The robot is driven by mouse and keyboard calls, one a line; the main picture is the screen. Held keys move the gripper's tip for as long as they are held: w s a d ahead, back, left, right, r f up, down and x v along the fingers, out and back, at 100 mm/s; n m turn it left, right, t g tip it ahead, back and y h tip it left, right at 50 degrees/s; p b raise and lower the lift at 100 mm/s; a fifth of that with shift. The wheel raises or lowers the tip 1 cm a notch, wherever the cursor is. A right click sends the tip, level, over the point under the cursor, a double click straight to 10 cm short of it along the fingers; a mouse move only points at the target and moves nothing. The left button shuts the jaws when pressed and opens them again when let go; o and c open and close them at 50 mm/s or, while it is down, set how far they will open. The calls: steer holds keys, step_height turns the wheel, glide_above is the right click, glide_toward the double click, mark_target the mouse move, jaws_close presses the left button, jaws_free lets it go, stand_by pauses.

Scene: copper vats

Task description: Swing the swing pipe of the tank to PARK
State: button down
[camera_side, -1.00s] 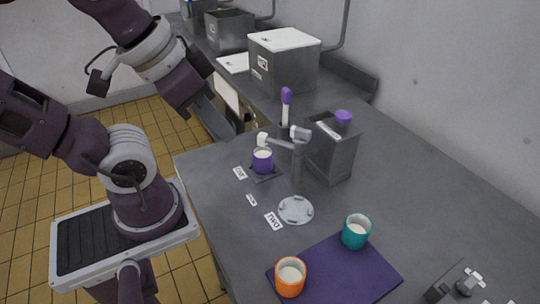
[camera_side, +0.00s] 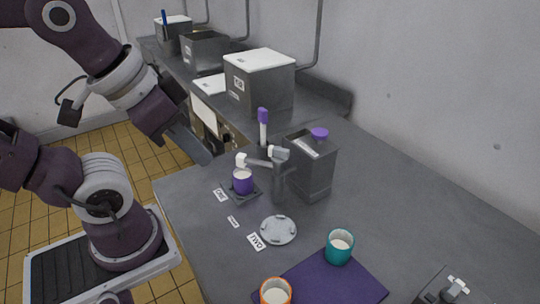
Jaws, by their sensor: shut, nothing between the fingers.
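The tank (camera_side: 312,172) is a dark grey metal box with a purple cap on top, standing on the bench. In front of it is a grey upright post (camera_side: 279,185) carrying the swing pipe (camera_side: 259,163). The pipe points left and ends in a white tip (camera_side: 241,160) above a purple cup (camera_side: 243,181) of white liquid. The cup stands on a small dark square base. My gripper (camera_side: 203,155) is left of the pipe, apart from it, beyond the bench's left edge. It is shut and empty; its fingertips are hard to make out.
Small labels (camera_side: 256,241) lie on the bench near the post, too small to read surely. A round grey plate (camera_side: 278,230) lies in front. A teal cup (camera_side: 339,247) and an orange cup (camera_side: 275,291) stand at a purple mat (camera_side: 335,284). A purple-topped upright (camera_side: 263,125) stands behind the pipe.

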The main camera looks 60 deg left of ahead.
steer(key=c, duration=2)
jaws_free()
steer(key=o, duration=0.6)
steer(key=w+a+r+m+g, duration=0.1)
steer(key=w+m+g, duration=0.1)
steer(key=w, duration=0.5)
steer(key=shift+w+a+r+m, duration=0.35)
steer(key=shift+w+a+m, duration=0.05)
steer(key=shift+m, duration=0.5)
steer(key=m+g, duration=0.4)
steer(key=m, duration=0.3)
glide_above(279, 148)
step_height(279, 148, down, 7)
steer(key=shift+r, duration=0.2)
step_height(279, 148, down, 6)
steer(key=shift+r, duration=0.15)
steer(key=shift+f, duration=0.6)
jaws_close()
steer(key=shift+r, duration=0.1)
